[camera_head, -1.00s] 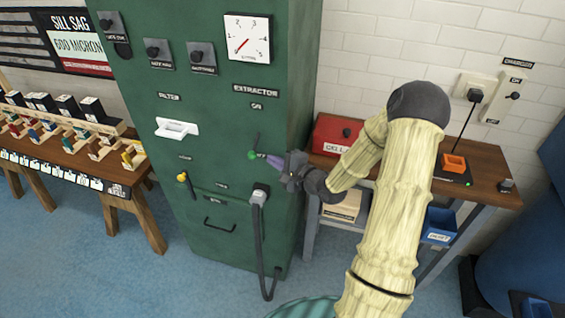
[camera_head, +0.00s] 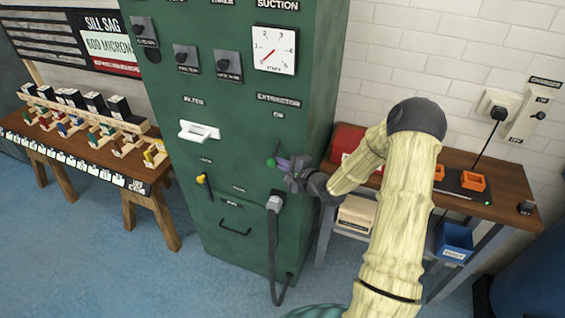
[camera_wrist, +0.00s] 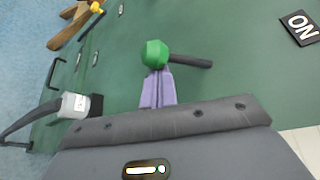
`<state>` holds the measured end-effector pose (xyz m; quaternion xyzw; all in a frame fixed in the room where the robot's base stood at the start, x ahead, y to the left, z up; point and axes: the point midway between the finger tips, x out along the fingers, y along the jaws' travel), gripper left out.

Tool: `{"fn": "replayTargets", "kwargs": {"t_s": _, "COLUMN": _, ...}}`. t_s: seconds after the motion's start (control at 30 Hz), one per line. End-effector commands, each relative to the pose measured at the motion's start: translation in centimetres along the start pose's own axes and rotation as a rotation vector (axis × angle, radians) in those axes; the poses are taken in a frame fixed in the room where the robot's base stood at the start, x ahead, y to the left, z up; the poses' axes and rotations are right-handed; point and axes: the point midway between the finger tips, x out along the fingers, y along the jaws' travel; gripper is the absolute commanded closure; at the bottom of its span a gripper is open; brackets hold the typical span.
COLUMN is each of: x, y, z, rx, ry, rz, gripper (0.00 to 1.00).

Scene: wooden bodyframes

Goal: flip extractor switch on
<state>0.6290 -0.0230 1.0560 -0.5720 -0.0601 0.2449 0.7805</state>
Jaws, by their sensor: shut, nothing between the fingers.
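The extractor switch is a lever with a green knob (camera_wrist: 154,54) and a dark stem, on the front of a green cabinet (camera_head: 236,110). The knob also shows in the head view (camera_head: 271,162), below the EXTRACTOR and ON labels (camera_head: 278,100). In the wrist view an ON plate (camera_wrist: 301,27) is at the upper right. My gripper (camera_wrist: 158,76) is shut and empty. Its purple fingertips are right at the green knob and seem to touch it; contact is not certain. In the head view my gripper (camera_head: 280,163) is just right of the knob.
A white handle (camera_head: 198,131), a yellow-knobbed lever (camera_head: 202,180) and a plugged grey hose (camera_head: 274,204) are on the cabinet. A wooden bench with a red box (camera_head: 345,140) stands at right. A workbench (camera_head: 140,172) is at left.

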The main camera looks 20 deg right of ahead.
Motion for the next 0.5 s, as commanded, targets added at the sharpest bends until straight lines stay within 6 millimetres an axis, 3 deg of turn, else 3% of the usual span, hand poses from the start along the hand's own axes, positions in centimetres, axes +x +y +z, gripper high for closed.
{"fn": "replayTargets", "kwargs": {"t_s": 0.5, "x": -0.34, "y": -0.4, "z": 0.18, "rx": 0.056, "ry": 0.004, "rz": 0.028, "gripper": 1.0}}
